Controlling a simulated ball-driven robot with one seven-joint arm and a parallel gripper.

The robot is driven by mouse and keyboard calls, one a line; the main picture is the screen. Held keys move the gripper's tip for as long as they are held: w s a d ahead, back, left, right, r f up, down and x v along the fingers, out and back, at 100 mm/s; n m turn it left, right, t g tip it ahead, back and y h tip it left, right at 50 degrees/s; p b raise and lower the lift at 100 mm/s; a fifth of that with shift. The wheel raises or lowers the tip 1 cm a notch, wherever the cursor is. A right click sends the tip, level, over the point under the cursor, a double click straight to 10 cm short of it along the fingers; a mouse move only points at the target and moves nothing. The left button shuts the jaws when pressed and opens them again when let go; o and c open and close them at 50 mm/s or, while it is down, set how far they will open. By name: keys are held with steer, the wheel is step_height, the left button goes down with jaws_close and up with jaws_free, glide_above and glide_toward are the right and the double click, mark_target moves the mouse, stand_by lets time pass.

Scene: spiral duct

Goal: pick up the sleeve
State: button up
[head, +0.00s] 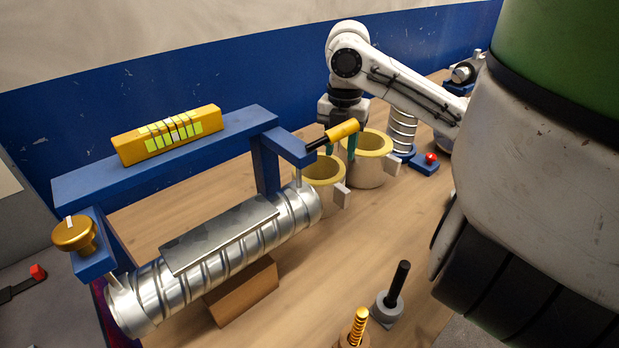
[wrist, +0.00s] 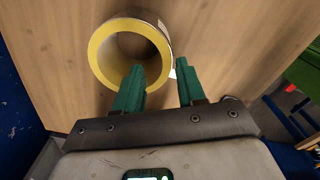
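Two metal sleeves with yellow rims stand upright on the bench in the head view, a nearer one (head: 322,198) and a farther one (head: 368,178), each with a pale tab on its side. My gripper (head: 340,152) points down over them with its green fingers apart. In the wrist view one sleeve (wrist: 97,60) shows its yellow rim and open bore. The gripper there (wrist: 159,66) is open and empty. Its left finger overlaps the bore and near rim, and its right finger is outside the rim. I cannot tell which sleeve this is, or whether the fingers touch it.
A spiral duct (head: 150,292) rests on a wooden block (head: 243,292) under a blue frame (head: 218,132). The frame's yellow-handled lever (head: 340,132) is close to my gripper. A black peg (head: 397,283) and a gold threaded post (head: 357,328) stand in front. A red button (head: 431,158) is at right.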

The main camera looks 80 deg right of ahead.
mark_target(340, 183)
step_height(340, 183, down, 5)
steer(key=shift+r, duration=0.15)
steer(key=shift+s+a+f, duration=0.1)
steer(key=shift+s+f, duration=0.05)
steer(key=shift+f, duration=1.25)
steer(key=shift+s+a+f, duration=0.1)
steer(key=shift+s+f, duration=0.05)
steer(key=shift+f, duration=1.2)
steer(key=shift+c, duration=0.3)
jaws_close()
